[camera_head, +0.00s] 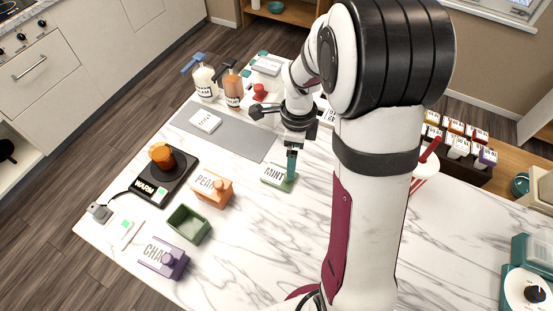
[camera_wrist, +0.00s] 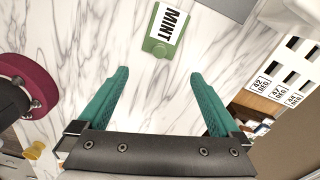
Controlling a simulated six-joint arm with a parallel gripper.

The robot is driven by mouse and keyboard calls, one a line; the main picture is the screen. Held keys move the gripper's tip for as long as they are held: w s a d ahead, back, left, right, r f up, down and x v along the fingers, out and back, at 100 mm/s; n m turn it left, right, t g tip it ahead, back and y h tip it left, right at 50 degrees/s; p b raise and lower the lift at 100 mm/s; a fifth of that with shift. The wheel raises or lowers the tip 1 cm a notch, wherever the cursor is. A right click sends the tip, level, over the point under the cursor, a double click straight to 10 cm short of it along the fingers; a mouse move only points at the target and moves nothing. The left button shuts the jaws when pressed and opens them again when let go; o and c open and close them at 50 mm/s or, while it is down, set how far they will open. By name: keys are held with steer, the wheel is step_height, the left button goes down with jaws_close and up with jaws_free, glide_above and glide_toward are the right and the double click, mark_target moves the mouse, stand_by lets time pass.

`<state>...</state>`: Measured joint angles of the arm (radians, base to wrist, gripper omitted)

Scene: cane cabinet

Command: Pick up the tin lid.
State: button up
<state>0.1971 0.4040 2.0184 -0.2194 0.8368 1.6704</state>
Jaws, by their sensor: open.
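The tin lid is a flat green lid with a white MINT label (camera_head: 271,178) and a knob at one end. It lies on the marble counter, apart from the open green tin (camera_head: 188,224). In the wrist view the lid (camera_wrist: 152,41) is at the top centre, its knob end toward me. My gripper (camera_wrist: 160,73) is open and empty, its teal fingers spread wider than the lid, which shows beyond the fingertips. In the head view my gripper (camera_head: 291,172) points down at the lid's right end. I cannot tell the exact height of the fingertips above it.
An orange PEACH tin (camera_head: 212,189) and a purple CHAI tin (camera_head: 163,257) stand left of the lid. A black warmer (camera_head: 178,186) holds an amber jar (camera_head: 161,155). Pump bottles (camera_head: 233,91) stand behind a grey mat (camera_head: 246,143). The counter in front of the lid is clear.

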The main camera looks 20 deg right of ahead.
mark_target(279, 175)
steer(key=f, duration=1)
steer(key=shift+w+a+f, duration=0.1)
steer(key=shift+a, duration=0.2)
steer(key=c, duration=1.1)
steer(key=shift+o, duration=0.2)
